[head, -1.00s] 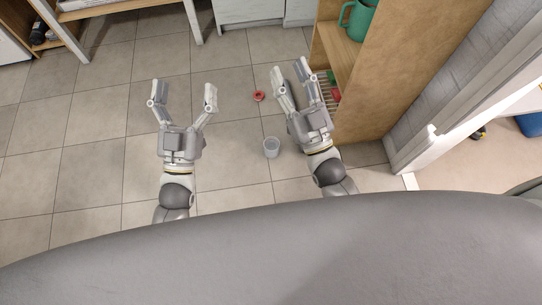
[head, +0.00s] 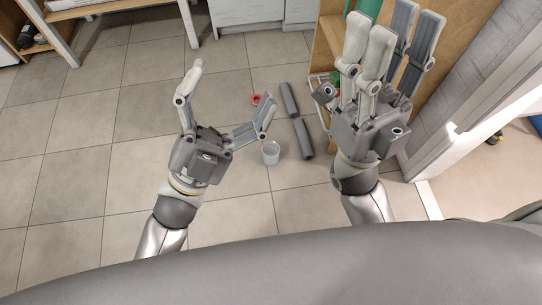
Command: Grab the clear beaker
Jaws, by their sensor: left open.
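The clear beaker (head: 271,154) stands upright on the tiled floor, between my two arms. My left gripper (head: 232,84) is open and empty. Its right finger reaches over the floor just above the beaker in the picture; I cannot tell whether they touch. My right gripper (head: 393,38) is to the right of the beaker, raised closer to the camera, with its fingers parted and nothing visible between them.
Two dark grey cylinders (head: 304,138) lie on the floor right of the beaker. A small red object (head: 256,99) lies beyond it. A wooden shelf (head: 330,38) stands at the right, partly hidden by my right gripper. The tiled floor at left is clear.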

